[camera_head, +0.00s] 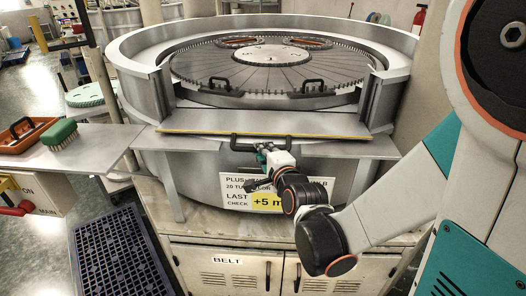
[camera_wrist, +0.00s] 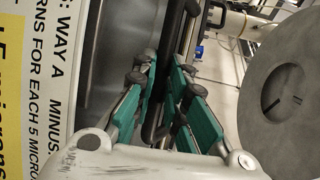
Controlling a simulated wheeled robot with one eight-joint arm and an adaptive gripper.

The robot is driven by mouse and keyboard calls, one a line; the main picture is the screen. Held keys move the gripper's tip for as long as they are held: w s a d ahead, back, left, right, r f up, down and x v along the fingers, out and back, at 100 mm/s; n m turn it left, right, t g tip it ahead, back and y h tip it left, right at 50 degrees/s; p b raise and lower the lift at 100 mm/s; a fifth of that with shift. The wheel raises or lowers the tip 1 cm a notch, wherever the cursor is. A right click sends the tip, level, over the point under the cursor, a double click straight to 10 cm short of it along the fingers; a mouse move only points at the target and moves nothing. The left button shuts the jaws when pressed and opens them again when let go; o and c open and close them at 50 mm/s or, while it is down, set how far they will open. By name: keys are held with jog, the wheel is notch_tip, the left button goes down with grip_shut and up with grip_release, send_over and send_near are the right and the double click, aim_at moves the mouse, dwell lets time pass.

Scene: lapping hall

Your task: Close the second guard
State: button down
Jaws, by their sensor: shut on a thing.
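The lapping machine (camera_head: 130,45) has a round grey wall with a gap at the front. A flat grey guard panel (camera_head: 265,122) with a yellow front edge spans that gap, looking folded outward and nearly level. Whether it is the second guard I cannot tell. A black bar handle (camera_head: 235,143) is at its front edge. My gripper (camera_head: 264,152) is at this handle, below the yellow edge. In the wrist view the green-padded fingers of my gripper (camera_wrist: 163,80) are shut on the black handle (camera_wrist: 178,30), which runs between them. Part of the handle is hidden by the fingers.
The slotted lap plate (camera_head: 265,75) inside carries two black handles (camera_head: 217,83) (camera_head: 308,84). A side shelf (camera_head: 90,150) at left holds a green brush (camera_head: 59,134) and an orange tray (camera_head: 28,135). A dark grating (camera_head: 120,255) lies on the floor. Belt cabinet doors (camera_head: 230,270) stand below.

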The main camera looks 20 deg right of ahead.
jog(key=r+g+p, duration=0.1)
jog(key=r+p, duration=0.2)
jog(key=p, duration=0.1)
jog(key=r+g+p, duration=0.1)
jog(key=r+p, duration=0.2)
jog(key=p, duration=0.1)
jog(key=r+m+g+p, duration=0.1)
jog(key=r+g+p, duration=0.1)
jog(key=p, duration=0.2)
jog(key=shift+w+d+r+y, duration=0.15)
jog(key=shift+w+r+y, duration=0.15)
jog(key=shift+w+r, duration=0.1)
jog(key=w+d+r+m+g+y+p, duration=0.1)
jog(key=w+d+r+g+y+p, duration=0.1)
jog(key=w+r+g+p, duration=0.3)
jog(key=w+d+r+m+g+y+p, duration=0.1)
jog(key=w+d+r+g+p, duration=0.4)
jog(key=w+r+p, duration=0.5)
jog(key=w+g, duration=0.1)
jog(key=w, duration=0.2)
jog(key=shift+d+r+m+y, duration=0.15)
jog(key=shift+d+m+y, duration=0.15)
jog(key=shift+m+y, duration=0.1)
jog(key=shift+r, duration=0.1)
jog(key=c, duration=1.8)
grip_release()
jog(key=shift+o, duration=1)
jog(key=shift+w+d+f, duration=0.15)
jog(key=shift+w+f, duration=0.05)
jog(key=shift+w, duration=0.05)
